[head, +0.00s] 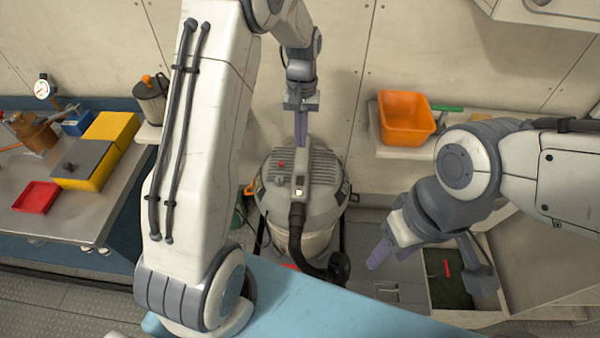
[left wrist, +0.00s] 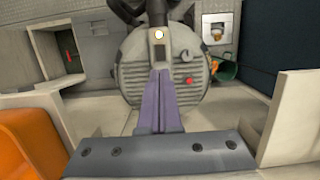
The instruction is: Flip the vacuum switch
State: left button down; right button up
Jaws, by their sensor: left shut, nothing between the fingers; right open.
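The grey vacuum (head: 325,205) stands upright on the floor against the back wall, with a ribbed lid and a dark hose at its front. A light-coloured panel (head: 300,170) runs along the lid and carries a small lit round spot (head: 299,191), also visible in the left wrist view (left wrist: 158,34). A small red knob (head: 282,164) sits beside the panel; it shows right of my fingers in the left wrist view (left wrist: 188,81). I cannot tell which is the switch. My left gripper (head: 301,143) is shut and empty, pointing down over the lid's rear. My right gripper (head: 428,270) is open and empty, right of the vacuum.
An orange tub (head: 405,118) sits on a ledge at the right. A bench (head: 110,190) at the left holds a yellow box (head: 112,130) and a red tray (head: 36,197). An open floor compartment (head: 447,278) lies near my right gripper.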

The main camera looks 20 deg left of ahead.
aim_at(301, 182)
pick_arm(q)
jog(key=f, duration=0.4)
jog(key=s+f+p, duration=0.1)
jog(key=f, duration=0.3)
jog(key=s+f+p, duration=0.1)
jog(key=f, duration=0.3)
jog(key=shift+s+d, duration=0.2)
jog(key=shift+d, duration=0.15)
pick_arm(e)
notch_tip(301, 182, up, 3)
jog(key=shift+f, duration=0.15)
pick_arm(q)
jog(key=shift+d, duration=0.1)
pick_arm(e)
jog(key=shift+a+f, duration=0.1)
